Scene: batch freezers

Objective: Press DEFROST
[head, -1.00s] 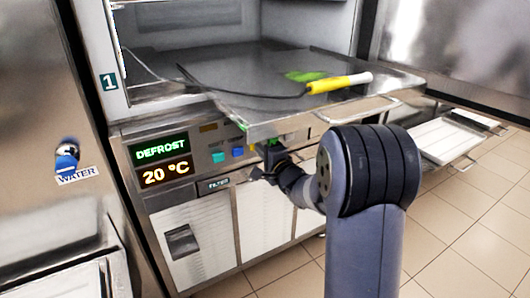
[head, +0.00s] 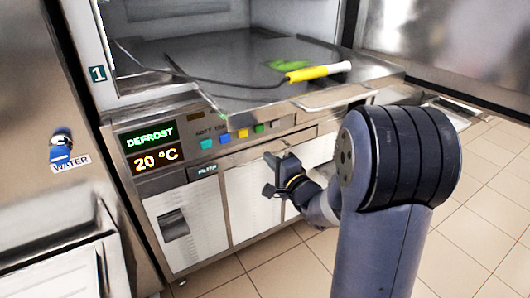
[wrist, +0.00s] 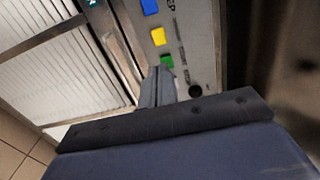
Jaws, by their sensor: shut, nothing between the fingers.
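The freezer's control panel shows a display (head: 149,137) with DEFROST in green letters above 20 °C. To its right is a row of buttons: teal (head: 207,143), blue (head: 225,138), yellow (head: 243,133) and green (head: 259,127). The labels by them are too small to read surely. My gripper (head: 272,175) is shut and empty, in front of the white doors below the green button. In the wrist view the blue button (wrist: 149,6), yellow button (wrist: 157,37) and green button (wrist: 167,62) show. There the gripper's tips (wrist: 160,72) overlap the green button's lower edge in the picture; contact cannot be told.
A metal tray (head: 215,60) juts out over the panel, bearing a yellow-handled tool (head: 318,72) with a dark cord. A water tap (head: 60,148) is at the left. White louvred doors (head: 255,205) lie below. The tiled floor (head: 285,275) is open in front.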

